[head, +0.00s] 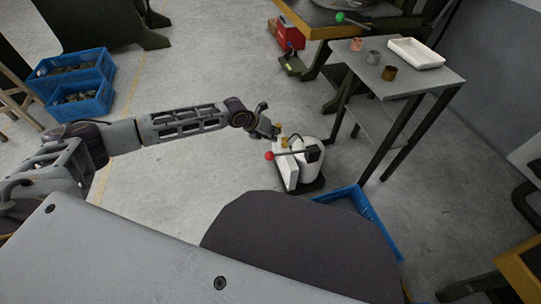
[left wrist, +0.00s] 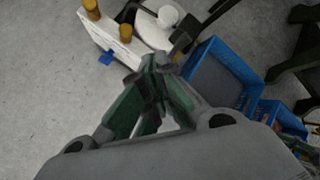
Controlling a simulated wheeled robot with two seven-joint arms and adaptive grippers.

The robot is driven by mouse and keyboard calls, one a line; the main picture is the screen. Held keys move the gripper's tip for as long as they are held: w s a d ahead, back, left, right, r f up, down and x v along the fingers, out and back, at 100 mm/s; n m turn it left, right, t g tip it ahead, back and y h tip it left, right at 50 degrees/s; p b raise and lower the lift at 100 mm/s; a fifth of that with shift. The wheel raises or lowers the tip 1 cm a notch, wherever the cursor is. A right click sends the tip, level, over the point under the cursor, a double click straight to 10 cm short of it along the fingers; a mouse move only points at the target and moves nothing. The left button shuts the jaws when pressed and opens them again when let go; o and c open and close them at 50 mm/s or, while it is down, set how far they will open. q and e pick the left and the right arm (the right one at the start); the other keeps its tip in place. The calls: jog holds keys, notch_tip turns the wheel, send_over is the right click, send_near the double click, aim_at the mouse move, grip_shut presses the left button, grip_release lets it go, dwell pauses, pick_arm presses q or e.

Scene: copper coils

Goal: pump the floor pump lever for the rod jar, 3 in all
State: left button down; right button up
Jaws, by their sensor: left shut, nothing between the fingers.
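The floor pump (head: 304,165) stands on the grey floor at the centre of the head view. It has a white body on a dark base, a white panel with brass-coloured fittings, and a dark lever (head: 288,154) ending in a red knob (head: 269,156). My left gripper (head: 268,128) is above and just behind the pump, apart from the red knob. In the left wrist view its fingers (left wrist: 150,85) are shut and empty. I cannot make out the red knob there.
A side table (head: 440,79) at right holds small metal cups and a white tray (head: 416,53). A blue crate (head: 379,215) lies right of the pump and shows in the left wrist view (left wrist: 207,55). Blue bins (head: 72,80) stand far left. Floor left of the pump is clear.

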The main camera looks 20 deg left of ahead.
pick_arm(q)
jog(key=shift+s+a+f+b, duration=0.15)
jog(key=shift+f+b, duration=1.4)
jog(key=shift+f, duration=0.05)
jog(key=shift+a+f+b, duration=0.15)
jog(key=shift+f+b, duration=0.15)
jog(key=shift+f, duration=0.85)
pick_arm(e)
jog(key=f, duration=0.3)
jog(key=shift+w+a+f+y, duration=0.2)
jog(key=shift+a+f+y, duration=0.1)
jog(key=shift+a+f, duration=0.1)
pick_arm(q)
jog(key=shift+s+f, duration=0.1)
jog(key=shift+f, duration=0.3)
pick_arm(e)
jog(key=shift+r, duration=0.2)
